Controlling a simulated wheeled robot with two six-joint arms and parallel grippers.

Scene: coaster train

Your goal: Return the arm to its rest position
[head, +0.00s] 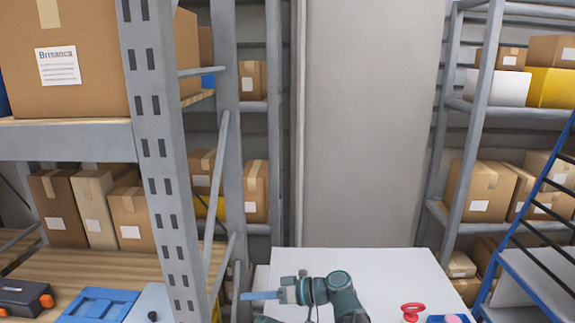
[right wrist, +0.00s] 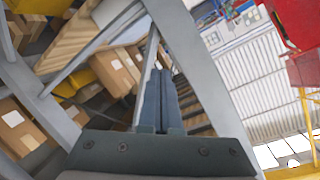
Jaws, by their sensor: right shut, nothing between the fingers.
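My right arm is at the bottom centre of the head view, over a white table (head: 395,265). Its right gripper (head: 243,296) points left, close to the table's left edge. Its blue fingers are shut together and hold nothing. They also show side by side in the right wrist view (right wrist: 160,100), pointing away from the camera. My left gripper is not in view.
A red object (head: 412,311) and a blue object (head: 446,319) are at the table's front right. A grey shelf post (head: 165,160) rises left of the gripper. Shelves with cardboard boxes (head: 480,190) stand on both sides. A blue-railed frame (head: 535,225) is at right.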

